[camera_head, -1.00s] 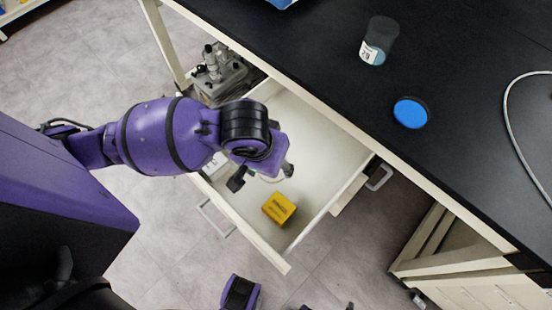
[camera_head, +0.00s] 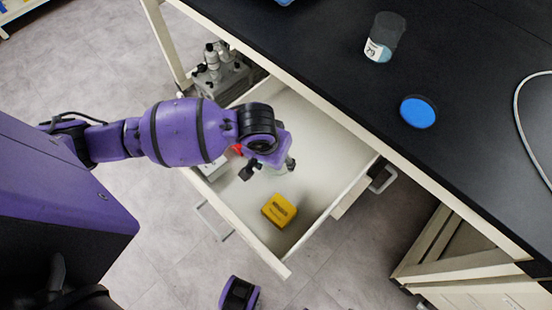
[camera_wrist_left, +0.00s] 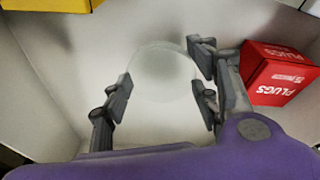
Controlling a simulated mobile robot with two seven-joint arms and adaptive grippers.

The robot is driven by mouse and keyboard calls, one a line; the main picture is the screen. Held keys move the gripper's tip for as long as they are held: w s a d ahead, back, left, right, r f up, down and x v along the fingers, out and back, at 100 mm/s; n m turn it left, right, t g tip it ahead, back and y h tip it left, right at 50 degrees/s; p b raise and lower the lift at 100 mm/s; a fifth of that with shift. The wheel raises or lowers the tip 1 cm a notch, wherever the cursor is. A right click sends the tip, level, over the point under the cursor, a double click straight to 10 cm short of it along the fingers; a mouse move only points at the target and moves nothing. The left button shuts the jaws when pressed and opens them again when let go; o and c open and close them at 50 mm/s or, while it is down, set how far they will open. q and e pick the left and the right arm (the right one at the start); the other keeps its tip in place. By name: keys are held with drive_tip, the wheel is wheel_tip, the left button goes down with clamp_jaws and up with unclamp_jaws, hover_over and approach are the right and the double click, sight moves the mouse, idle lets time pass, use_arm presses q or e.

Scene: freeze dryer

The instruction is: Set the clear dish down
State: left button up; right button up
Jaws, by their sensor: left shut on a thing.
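The clear dish (camera_wrist_left: 163,72) is a faint round transparent shape between the fingers of my left gripper (camera_wrist_left: 161,98) in the left wrist view. The fingers are shut on its sides. In the head view my left gripper (camera_head: 268,172) is over the open drawer (camera_head: 318,142), pointing down into it. The dish is hard to make out there. The pale drawer floor lies beneath the dish; I cannot tell whether they touch. My right gripper is not in view.
In the drawer are a yellow box (camera_head: 279,210) and a red box marked PLUGS (camera_wrist_left: 278,74), close beside the right finger. The drawer walls surround them.

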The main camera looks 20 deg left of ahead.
sight(269, 173)
use_arm(q)
drive_tip(key=shift+f, duration=0.35)
drive_tip(key=shift+f, duration=0.2)
drive_tip(key=o, duration=1.8)
drive_tip(key=shift+r, duration=0.5)
drive_tip(key=p+v, duration=0.3)
drive_tip(key=v, duration=0.9)
drive_tip(key=shift+r, duration=0.1)
